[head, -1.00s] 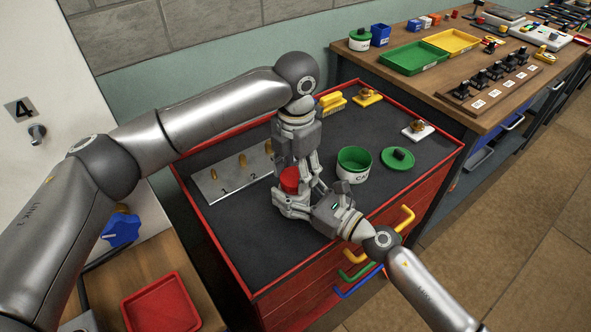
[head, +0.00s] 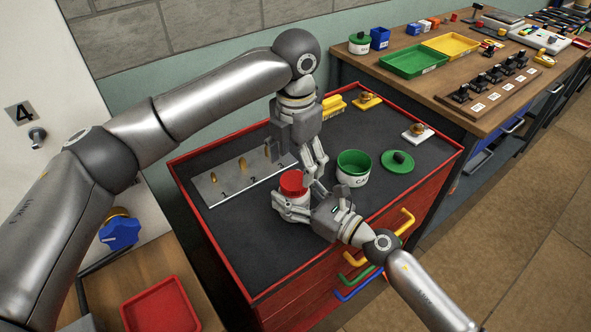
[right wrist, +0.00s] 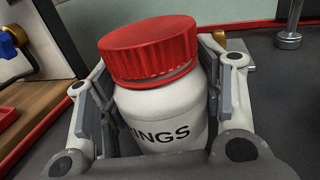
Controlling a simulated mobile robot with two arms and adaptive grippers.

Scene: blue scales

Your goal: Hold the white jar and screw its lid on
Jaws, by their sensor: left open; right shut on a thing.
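The white jar (head: 291,206) stands on the dark top of the red cabinet. It also shows in the right wrist view (right wrist: 160,118), with dark lettering ending in "INGS". The ribbed red lid (head: 292,183) sits on the jar's mouth; in the right wrist view the lid (right wrist: 150,50) covers the top, with a thin band visible under its edge. My right gripper (head: 290,212) is shut on the jar's body, one finger on each side. My left gripper (head: 313,178) is open and empty, pointing down just right of the lid.
A green-rimmed open can (head: 354,168) stands close to the right of my left gripper, with a green lid (head: 397,162) beside it. A metal plate with numbered pegs (head: 236,180) lies left of the jar. The cabinet's front-left top is clear.

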